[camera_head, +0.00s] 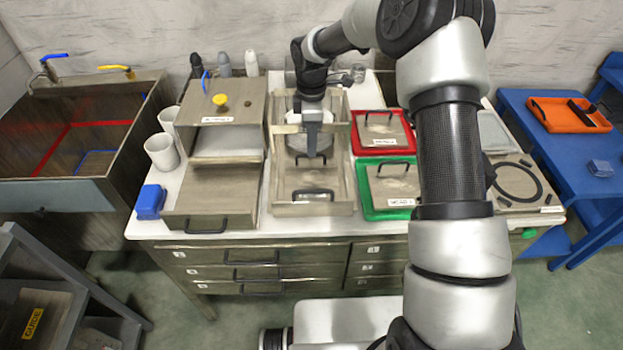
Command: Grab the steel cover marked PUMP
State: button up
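No label in view is legible enough for me to pick out the cover marked PUMP. Steel covers with black handles and small white labels include one in a red frame (371,124) and one in a green frame (377,179). Another handled steel panel (225,185) lies at the front left, without a readable label. A central steel tray (345,175) has a black handle and a blurred label at its front. My gripper (312,152) points down over this tray, in front of a round grey thing. Its fingers are too small to judge.
A steel box (255,105) with a yellow knob stands left of the central tray. White cups (162,152) and a blue block (150,202) sit at the left edge. A black ring (515,198) lies right. A blue table (570,165) holds an orange tray (555,122).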

aim_at(312, 175)
notch_tip(312, 175, down, 5)
jog(key=shift+s+a+f, duration=0.1)
jog(key=shift+s, duration=0.05)
jog(key=shift+c, duration=0.5)
grip_shut()
